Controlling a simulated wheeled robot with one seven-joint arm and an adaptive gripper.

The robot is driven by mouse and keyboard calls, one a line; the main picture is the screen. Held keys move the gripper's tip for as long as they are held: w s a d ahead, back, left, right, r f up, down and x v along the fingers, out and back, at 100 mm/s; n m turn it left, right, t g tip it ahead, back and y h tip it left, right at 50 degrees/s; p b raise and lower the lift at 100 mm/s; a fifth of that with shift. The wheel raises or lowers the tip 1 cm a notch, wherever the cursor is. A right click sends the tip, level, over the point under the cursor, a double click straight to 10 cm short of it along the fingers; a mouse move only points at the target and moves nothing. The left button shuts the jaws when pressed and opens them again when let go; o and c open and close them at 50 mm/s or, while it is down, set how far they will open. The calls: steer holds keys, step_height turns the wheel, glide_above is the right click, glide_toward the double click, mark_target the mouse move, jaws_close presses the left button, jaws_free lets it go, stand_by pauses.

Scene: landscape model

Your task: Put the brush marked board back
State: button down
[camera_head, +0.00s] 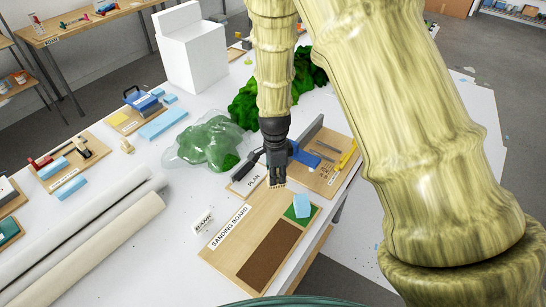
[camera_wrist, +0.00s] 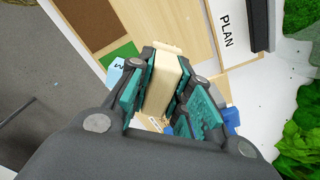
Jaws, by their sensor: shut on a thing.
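My gripper (camera_head: 276,168) points down over the near end of the tool board, just above the sanding board. In the wrist view, my gripper (camera_wrist: 165,90) has its teal pads shut on a pale wooden block, the brush (camera_wrist: 163,82). In the head view the brush (camera_head: 277,178) shows only as a small pale end below the fingers, and its marking cannot be read. The sanding board (camera_head: 228,257) is light wood with a brown pad (camera_head: 268,255), a green patch (camera_head: 291,220) and a light blue block (camera_head: 302,205). A small white label card (camera_head: 202,223) lies left of it.
The tool board (camera_head: 322,185) with a blue tool (camera_head: 302,153) and yellow tool (camera_head: 347,157) is close behind my gripper. White table shows between the rolls and sanding board.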

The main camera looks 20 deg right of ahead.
steer(key=r+m, duration=0.1)
steer(key=w+m, duration=0.1)
steer(key=m, duration=0.1)
steer(key=r+m+p, duration=0.1)
steer(key=m, duration=0.1)
steer(key=shift+w+r, duration=0.25)
steer(key=shift+r, duration=0.05)
steer(key=m, duration=0.1)
steer(key=r+m, duration=0.1)
steer(key=m, duration=0.1)
steer(key=w+m, duration=0.1)
steer(key=shift+r, duration=0.35)
steer(key=shift+a+p, duration=0.1)
steer(key=shift+p, duration=0.65)
steer(key=shift+f+b, duration=2.7)
steer(key=shift+f, duration=4.05)
steer(key=shift+f, duration=0.25)
steer(key=c, duration=1.2)
jaws_free()
steer(key=shift+r, duration=0.1)
step_height(320, 180, up, 12)
